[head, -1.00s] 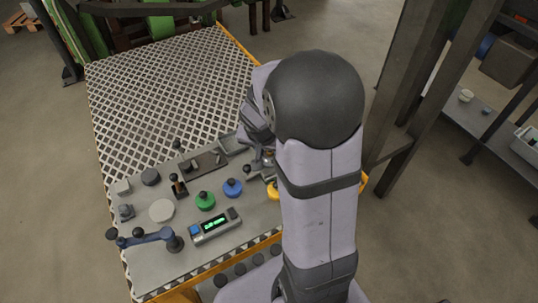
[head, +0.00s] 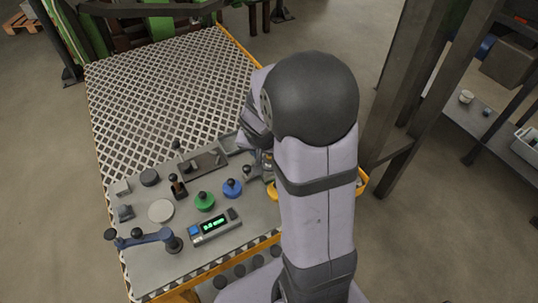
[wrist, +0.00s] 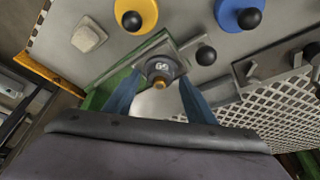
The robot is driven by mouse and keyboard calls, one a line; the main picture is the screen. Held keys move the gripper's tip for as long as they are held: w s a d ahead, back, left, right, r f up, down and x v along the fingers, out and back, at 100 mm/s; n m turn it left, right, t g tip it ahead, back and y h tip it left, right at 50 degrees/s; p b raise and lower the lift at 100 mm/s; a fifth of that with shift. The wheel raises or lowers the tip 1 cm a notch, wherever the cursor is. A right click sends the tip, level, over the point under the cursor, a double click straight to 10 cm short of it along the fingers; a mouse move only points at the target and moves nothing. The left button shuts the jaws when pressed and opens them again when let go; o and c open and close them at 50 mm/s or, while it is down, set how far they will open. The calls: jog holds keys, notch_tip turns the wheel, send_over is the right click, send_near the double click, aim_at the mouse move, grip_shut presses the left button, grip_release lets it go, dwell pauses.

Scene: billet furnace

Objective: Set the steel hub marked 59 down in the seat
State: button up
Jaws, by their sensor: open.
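A dark round steel hub (wrist: 160,68) with a pale marking that reads as 59 upside down shows in the wrist view, with a brass stud at its near side. It lies between the blue fingers of my gripper (wrist: 159,82), which are apart, one on either side. A grey angled fixture (wrist: 133,60) borders the hub; I cannot tell whether the hub is fully down in a seat there. In the head view my gripper (head: 264,166) is low over the right side of the bench, mostly hidden by my arm, and the hub is not clear.
A white perforated plate (head: 165,90) covers the back.

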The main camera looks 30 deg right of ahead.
jog(key=shift+r, duration=0.1)
jog(key=shift+s+a+r+p, duration=0.1)
jog(key=shift+r+p, duration=0.2)
jog(key=shift+r, duration=0.2)
jog(key=v, duration=1.1)
jog(key=s+a+f+n+g+y, duration=0.3)
jog(key=s+a+f+n, duration=0.5)
jog(key=s, duration=0.4)
jog(key=shift+s+a+f+n+p, duration=0.2)
jog(key=shift+a+n+p, duration=0.3)
jog(key=shift+a, duration=0.65)
jog(key=shift+r, duration=0.1)
notch_tip(320, 180, up, 6)
jog(key=p, duration=0.6)
notch_tip(320, 180, down, 11)
jog(key=b, duration=1.1)
